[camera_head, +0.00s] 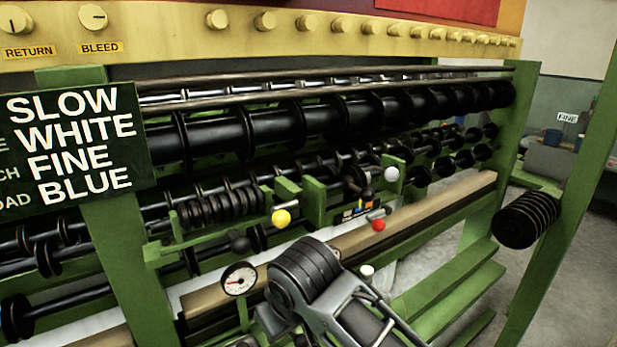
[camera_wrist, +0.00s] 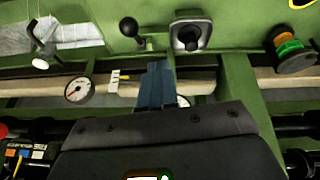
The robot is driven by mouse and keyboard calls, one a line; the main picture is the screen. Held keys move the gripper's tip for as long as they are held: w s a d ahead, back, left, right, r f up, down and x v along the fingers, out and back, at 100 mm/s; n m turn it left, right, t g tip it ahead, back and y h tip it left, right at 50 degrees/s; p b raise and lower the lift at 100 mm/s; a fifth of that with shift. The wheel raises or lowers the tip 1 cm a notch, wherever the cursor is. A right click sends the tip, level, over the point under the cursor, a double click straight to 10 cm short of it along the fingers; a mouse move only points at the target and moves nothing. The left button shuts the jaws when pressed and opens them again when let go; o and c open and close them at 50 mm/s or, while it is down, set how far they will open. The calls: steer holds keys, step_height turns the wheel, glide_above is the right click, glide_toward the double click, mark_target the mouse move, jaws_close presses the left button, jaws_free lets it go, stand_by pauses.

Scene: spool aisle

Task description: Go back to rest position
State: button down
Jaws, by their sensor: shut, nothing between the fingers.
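My gripper (camera_wrist: 157,70) shows in the wrist view as two blue-grey fingers held together, with nothing between them. The fingers point up the picture, over the beige rail and the green machine frame. A white dial gauge (camera_wrist: 78,90) lies left of the fingertips, apart from them. A small white tag with marks (camera_wrist: 119,76) is close to their left. In the head view my grey arm fills the bottom middle in front of the machine. I cannot make out the fingertips there.
Lever knobs in yellow (camera_head: 281,217), red (camera_head: 378,225) and white (camera_head: 391,174) stick out near my arm. The dial gauge (camera_head: 239,279) is just left of it. A green post (camera_head: 555,190) with black discs (camera_head: 527,219) stands at right. Grey floor (camera_head: 578,270) shows beyond.

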steer(key=s+a+f+m+t+y, duration=0.25)
steer(key=s+a+f+y, duration=0.2)
steer(key=s, duration=0.35)
steer(key=s+d+f+m+t, duration=0.25)
steer(key=s+d+m, duration=0.2)
steer(key=s, duration=0.45)
steer(key=s+d+r+t+h, duration=0.2)
steer(key=s+d+r, duration=0.3)
steer(key=s+d, duration=0.7)
steer(key=s+d+r+m+t+h+b, duration=0.1)
steer(key=s+d+r+t+h, duration=0.2)
steer(key=s+d, duration=1)
step_height(320, 180, up, 3)
steer(key=shift+d+f+t+h, duration=0.15)
steer(key=shift+d+t+h, duration=0.15)
steer(key=shift+d+h, duration=0.5)
steer(key=shift+a, duration=0.3)
